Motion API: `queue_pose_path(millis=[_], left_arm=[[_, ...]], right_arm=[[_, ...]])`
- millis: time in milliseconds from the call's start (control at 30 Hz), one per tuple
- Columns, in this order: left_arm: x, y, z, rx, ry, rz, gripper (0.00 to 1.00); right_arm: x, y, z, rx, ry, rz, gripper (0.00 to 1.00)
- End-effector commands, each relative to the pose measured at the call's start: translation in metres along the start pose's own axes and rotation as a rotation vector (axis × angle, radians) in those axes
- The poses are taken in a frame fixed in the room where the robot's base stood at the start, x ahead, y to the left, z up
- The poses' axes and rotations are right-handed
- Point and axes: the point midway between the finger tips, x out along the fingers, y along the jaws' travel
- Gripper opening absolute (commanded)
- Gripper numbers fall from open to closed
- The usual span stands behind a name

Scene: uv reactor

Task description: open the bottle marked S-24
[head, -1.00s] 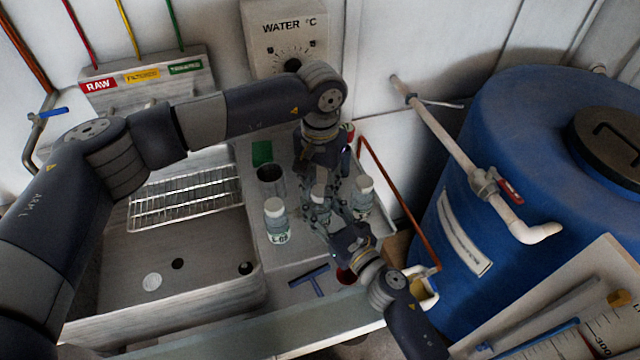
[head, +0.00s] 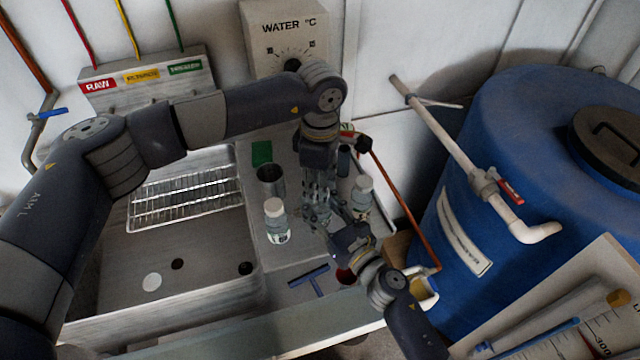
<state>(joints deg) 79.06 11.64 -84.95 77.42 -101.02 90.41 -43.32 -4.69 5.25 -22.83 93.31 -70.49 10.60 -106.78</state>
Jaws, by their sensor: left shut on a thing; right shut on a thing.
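Three small white-capped bottles stand on the counter; one is between my grippers and almost wholly hidden by them. My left gripper (head: 318,195) comes down from above and is shut on the top of this middle bottle, where the cap is. My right gripper (head: 326,218) reaches in from the lower right and is shut on the same bottle lower down. The left bottle (head: 277,222) stands free with its label facing me, too small to read surely. The right bottle (head: 362,195) stands just beyond my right gripper, partly covered. I cannot read S-24 on any bottle.
A blue T-shaped tool (head: 312,279) lies in front. The sink (head: 190,262) with a wire rack (head: 185,198) is left. A blue tank (head: 465,210) and copper pipe (head: 398,195) bound the right.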

Motion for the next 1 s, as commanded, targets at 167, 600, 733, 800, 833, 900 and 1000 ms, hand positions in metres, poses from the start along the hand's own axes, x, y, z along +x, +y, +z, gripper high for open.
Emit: queue_pose_path(millis=[167, 600, 733, 800, 833, 900, 1000], left_arm=[[-0.0005, 0.0010, 0.0000, -0.332, -0.001, 0.003, 0.01], [-0.0011, 0.0017, -0.0003, -1.165, -0.003, 0.005, 0.01], [-0.0015, 0.0021, -0.0005, -1.412, -0.004, 0.005, 0.01], [-0.0017, 0.0022, -0.0006, -1.544, -0.005, 0.005, 0.01], [-0.0018, 0.0023, -0.0006, -1.601, -0.006, 0.005, 0.01], [-0.0019, 0.0022, -0.0007, -1.734, -0.006, 0.005, 0.01], [-0.0018, 0.0020, -0.0009, -1.924, -0.005, 0.005, 0.01]], right_arm=[[0.0000, 0.0015, 0.0000, 0.000, 0.000, 0.003, 0.00], [-0.0001, 0.0019, 0.0000, -0.001, 0.000, 0.004, 0.00], [-0.0001, 0.0021, 0.0000, -0.001, 0.000, 0.005, 0.00], [-0.0001, 0.0022, 0.0000, -0.001, 0.000, 0.005, 0.00], [-0.0001, 0.0023, -0.0001, -0.001, 0.000, 0.005, 0.00], [-0.0001, 0.0024, -0.0001, -0.001, 0.000, 0.005, 0.00], [-0.0001, 0.0025, -0.0001, -0.001, 0.000, 0.006, 0.00]])
